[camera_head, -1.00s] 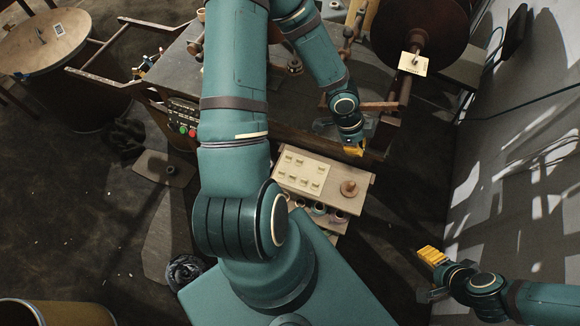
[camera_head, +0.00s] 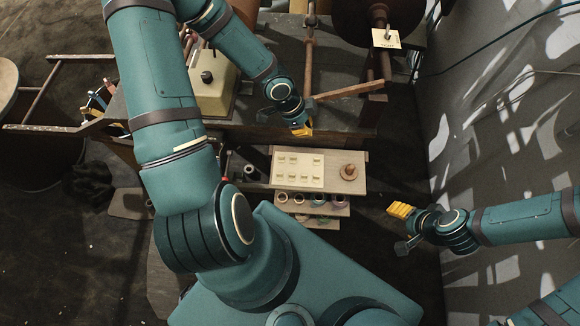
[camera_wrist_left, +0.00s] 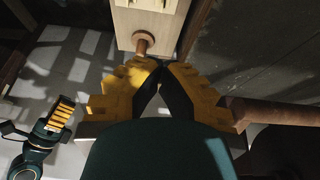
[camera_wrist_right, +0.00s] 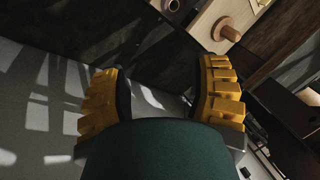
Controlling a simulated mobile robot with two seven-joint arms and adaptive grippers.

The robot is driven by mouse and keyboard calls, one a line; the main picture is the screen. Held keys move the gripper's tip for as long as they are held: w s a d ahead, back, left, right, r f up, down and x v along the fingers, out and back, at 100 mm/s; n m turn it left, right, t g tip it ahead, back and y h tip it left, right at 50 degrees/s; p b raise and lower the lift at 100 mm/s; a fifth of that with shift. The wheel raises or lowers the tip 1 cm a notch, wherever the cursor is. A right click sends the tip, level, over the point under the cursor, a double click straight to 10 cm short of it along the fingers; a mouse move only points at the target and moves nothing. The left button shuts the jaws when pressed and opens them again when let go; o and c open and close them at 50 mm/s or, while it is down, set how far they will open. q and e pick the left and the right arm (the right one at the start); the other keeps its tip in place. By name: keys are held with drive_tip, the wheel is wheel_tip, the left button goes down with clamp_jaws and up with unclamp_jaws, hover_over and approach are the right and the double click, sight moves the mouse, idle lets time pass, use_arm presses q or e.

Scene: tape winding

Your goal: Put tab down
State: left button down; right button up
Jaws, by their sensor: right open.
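Several small cream tabs (camera_head: 298,168) lie on a pale sheet on a small wooden tray (camera_head: 335,182) in the head view. My left gripper (camera_head: 303,131) is above and behind the tray, near the workbench edge. In the left wrist view its yellow fingers (camera_wrist_left: 160,64) meet at the tips, and no tab shows between them. My right gripper (camera_head: 398,211) is to the right of the tray, over the floor. Its fingers stand wide apart and empty in the right wrist view (camera_wrist_right: 160,88).
A wooden knob (camera_head: 348,172) stands at the tray's right end. Below it a shelf holds several small rolls (camera_head: 312,199). The workbench (camera_head: 345,120) is behind. A pale card (camera_head: 388,39) is by the dark reel. A wall (camera_head: 510,130) bounds the right side.

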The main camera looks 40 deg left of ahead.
use_arm(q)
drive_tip(key=b, duration=0.9)
hover_over(305, 161)
drive_tip(key=f, duration=1.3)
drive_tip(key=shift+s+a, duration=0.25)
drive_tip(key=shift+a, duration=0.15)
drive_tip(key=shift+f+b, duration=2.05)
drive_tip(key=shift+f, duration=0.45)
use_arm(e)
wheel_tip(305, 161, down, 13)
drive_tip(key=s, duration=0.1)
drive_tip(key=shift+s+a+f+g, duration=0.15)
drive_tip(key=shift+s+a+g, duration=0.1)
drive_tip(key=shift+a+g, duration=0.05)
use_arm(q)
drive_tip(key=c, duration=1.7)
unclamp_jaws()
drive_tip(key=shift+f, duration=0.2)
use_arm(e)
drive_tip(key=shift+f, duration=0.2)
use_arm(q)
drive_tip(key=shift+o, duration=1.4)
drive_tip(key=shift+r, duration=0.2)
use_arm(e)
drive_tip(key=shift+r, duration=0.2)
